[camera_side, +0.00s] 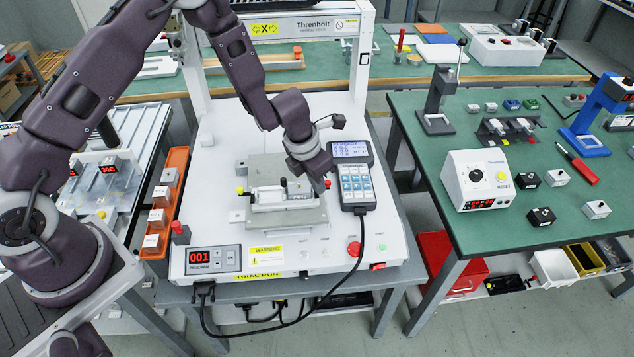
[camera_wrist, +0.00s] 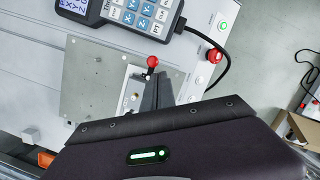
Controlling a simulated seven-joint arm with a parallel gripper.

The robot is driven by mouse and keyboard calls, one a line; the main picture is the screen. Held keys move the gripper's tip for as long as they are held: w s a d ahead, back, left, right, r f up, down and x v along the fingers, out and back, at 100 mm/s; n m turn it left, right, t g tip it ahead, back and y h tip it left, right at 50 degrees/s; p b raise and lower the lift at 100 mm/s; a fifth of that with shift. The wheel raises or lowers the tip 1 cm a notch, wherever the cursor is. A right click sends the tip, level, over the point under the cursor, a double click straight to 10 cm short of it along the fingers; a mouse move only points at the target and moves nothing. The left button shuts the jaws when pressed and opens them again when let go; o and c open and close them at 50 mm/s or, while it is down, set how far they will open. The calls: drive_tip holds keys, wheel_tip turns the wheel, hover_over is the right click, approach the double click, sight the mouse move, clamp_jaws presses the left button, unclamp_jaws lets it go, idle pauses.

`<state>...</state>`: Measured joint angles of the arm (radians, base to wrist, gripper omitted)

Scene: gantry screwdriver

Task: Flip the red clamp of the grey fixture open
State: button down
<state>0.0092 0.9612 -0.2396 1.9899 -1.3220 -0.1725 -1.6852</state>
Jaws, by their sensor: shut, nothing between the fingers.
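The grey fixture (camera_side: 285,217) lies on the white machine bed, with a pale block on its plate; its plate also shows in the wrist view (camera_wrist: 92,80). The red clamp knob (camera_side: 327,184) is at the fixture's right end. In the wrist view the red knob (camera_wrist: 152,61) stands just beyond my fingertips. My gripper (camera_side: 318,190) points down over the right end of the fixture, close beside the red knob. In the wrist view my dark fingers (camera_wrist: 157,88) are together with nothing between them. Whether they touch the clamp I cannot tell, and they hide part of it.
A keypad pendant (camera_side: 356,180) stands close to the right of the fixture. A red button (camera_side: 354,249) and a program display (camera_side: 212,259) are at the bed's front. An orange tray (camera_side: 165,203) is at the left. The gantry frame (camera_side: 361,60) rises behind.

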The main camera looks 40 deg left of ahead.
drive_tip(key=shift+a, duration=0.15)
drive_tip(key=shift+w+a, duration=0.35)
drive_tip(key=shift+a, duration=0.25)
drive_tip(key=v, duration=0.7)
